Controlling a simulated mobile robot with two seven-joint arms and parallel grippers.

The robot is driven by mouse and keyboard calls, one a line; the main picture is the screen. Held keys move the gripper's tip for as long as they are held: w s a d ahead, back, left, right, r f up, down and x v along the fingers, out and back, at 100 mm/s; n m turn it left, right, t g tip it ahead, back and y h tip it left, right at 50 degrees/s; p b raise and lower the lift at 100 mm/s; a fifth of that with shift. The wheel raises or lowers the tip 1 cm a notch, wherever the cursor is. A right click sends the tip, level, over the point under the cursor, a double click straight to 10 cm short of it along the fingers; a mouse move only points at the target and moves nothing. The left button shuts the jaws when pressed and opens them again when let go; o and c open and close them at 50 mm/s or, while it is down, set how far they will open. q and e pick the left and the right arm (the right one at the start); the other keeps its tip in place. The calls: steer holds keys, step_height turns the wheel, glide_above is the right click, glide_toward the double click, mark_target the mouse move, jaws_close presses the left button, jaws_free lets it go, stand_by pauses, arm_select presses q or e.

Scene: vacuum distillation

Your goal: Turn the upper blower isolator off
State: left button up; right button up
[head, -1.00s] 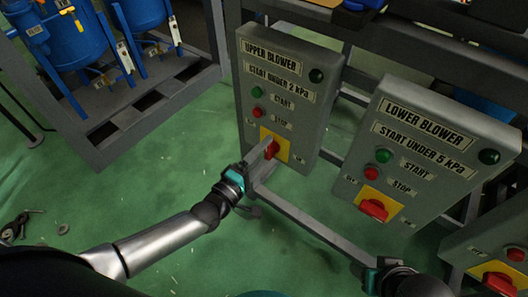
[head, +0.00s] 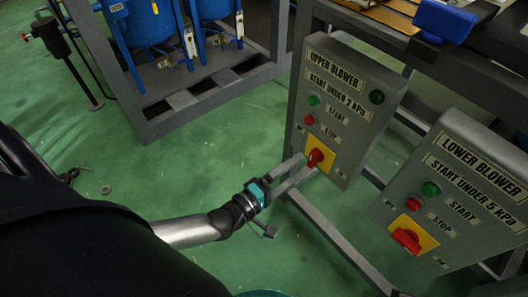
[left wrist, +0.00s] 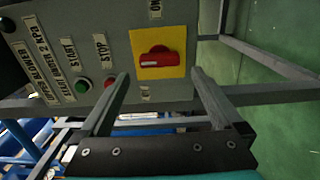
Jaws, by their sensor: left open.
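The upper blower box (head: 382,128) is a grey panel with a green and a red button. Its isolator is a red knob (head: 315,158) on a yellow square plate (head: 326,153) low on the panel. My left gripper (head: 307,164) is open, its two fingers pointing at the isolator. In the left wrist view the red knob (left wrist: 160,59) appears between and beyond the open fingertips (left wrist: 160,76), with its bar lying across the picture. The fingers look apart from the knob there; exact clearance cannot be told. My right gripper is out of view.
The lower blower box (head: 455,170), with its own red isolator knob (head: 406,240), stands to the right. A grey frame rail (head: 325,228) runs below the panels. Blue vessels (head: 150,38) stand in a frame at the back left. Green floor (head: 190,150) is open left of the panels.

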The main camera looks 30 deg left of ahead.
arm_select(q)
steer(key=p+v, duration=0.2)
steer(key=v, duration=0.8)
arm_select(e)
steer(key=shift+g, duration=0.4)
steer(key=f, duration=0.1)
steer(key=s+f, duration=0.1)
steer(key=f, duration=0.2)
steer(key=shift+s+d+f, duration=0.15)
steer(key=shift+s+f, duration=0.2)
arm_select(q)
steer(key=shift+d, duration=0.1)
